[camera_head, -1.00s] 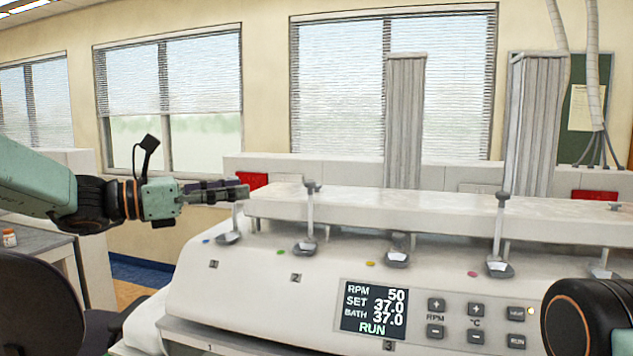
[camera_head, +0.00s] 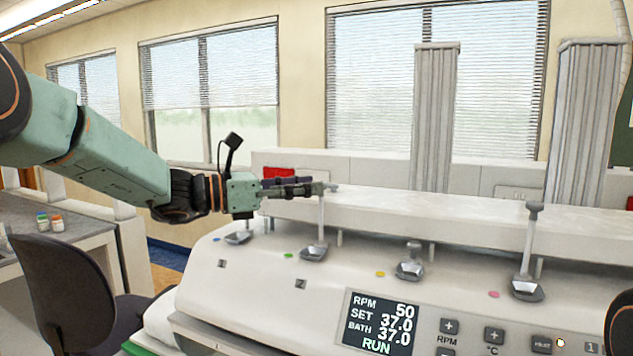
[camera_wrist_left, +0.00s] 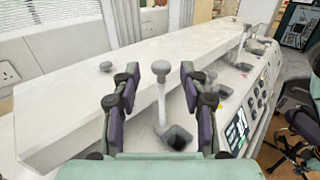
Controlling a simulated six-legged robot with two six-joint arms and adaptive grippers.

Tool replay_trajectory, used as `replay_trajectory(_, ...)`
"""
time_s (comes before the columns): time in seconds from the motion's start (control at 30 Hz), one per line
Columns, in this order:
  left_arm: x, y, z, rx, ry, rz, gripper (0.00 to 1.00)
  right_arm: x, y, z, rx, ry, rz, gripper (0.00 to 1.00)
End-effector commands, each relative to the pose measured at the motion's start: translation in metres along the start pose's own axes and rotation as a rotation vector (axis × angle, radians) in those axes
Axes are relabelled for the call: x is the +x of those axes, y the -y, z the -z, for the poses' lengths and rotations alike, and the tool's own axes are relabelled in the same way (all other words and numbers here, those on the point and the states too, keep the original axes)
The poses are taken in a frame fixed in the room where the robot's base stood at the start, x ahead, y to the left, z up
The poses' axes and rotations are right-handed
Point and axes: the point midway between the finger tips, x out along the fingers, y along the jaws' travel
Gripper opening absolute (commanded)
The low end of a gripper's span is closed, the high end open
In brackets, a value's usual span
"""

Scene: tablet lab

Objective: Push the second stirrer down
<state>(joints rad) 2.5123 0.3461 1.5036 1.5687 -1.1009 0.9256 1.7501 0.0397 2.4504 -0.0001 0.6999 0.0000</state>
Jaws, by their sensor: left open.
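The second stirrer (camera_head: 315,253) stands upright on the white machine beside the mark 2, with a tall thin shaft. Its top is mostly hidden behind the fingers of my left gripper (camera_head: 318,188) in the head view. My left gripper points right, about level with the stirrer's top. In the left wrist view my left gripper (camera_wrist_left: 160,82) is open, with the grey knob and shaft of the stirrer (camera_wrist_left: 161,92) showing between its fingers. I cannot tell whether they touch. My right gripper is not in view.
The first stirrer (camera_head: 238,238) stands left of it. The third stirrer (camera_head: 410,270) sits low; the fourth stirrer (camera_head: 527,289) stands tall. A control display (camera_head: 380,322) is at the front. A raised white cover (camera_head: 440,212) runs behind the stirrers. A chair (camera_head: 65,290) is at left.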

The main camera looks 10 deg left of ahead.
Motion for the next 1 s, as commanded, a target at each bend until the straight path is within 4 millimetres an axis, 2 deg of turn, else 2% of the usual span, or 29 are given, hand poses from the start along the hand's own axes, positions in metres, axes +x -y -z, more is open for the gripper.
replay_trajectory(0.2, 0.021, 0.000, 0.000, 0.000, -0.001, 0.001, 0.44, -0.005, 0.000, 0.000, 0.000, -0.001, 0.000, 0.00)
replay_trajectory(0.5, 0.026, 0.000, 0.000, 0.000, 0.000, 0.001, 0.44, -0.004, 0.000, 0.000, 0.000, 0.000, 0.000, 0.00)
replay_trajectory(1.0, 0.026, 0.000, 0.000, 0.000, 0.001, 0.001, 0.01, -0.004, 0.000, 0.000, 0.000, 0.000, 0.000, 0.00)
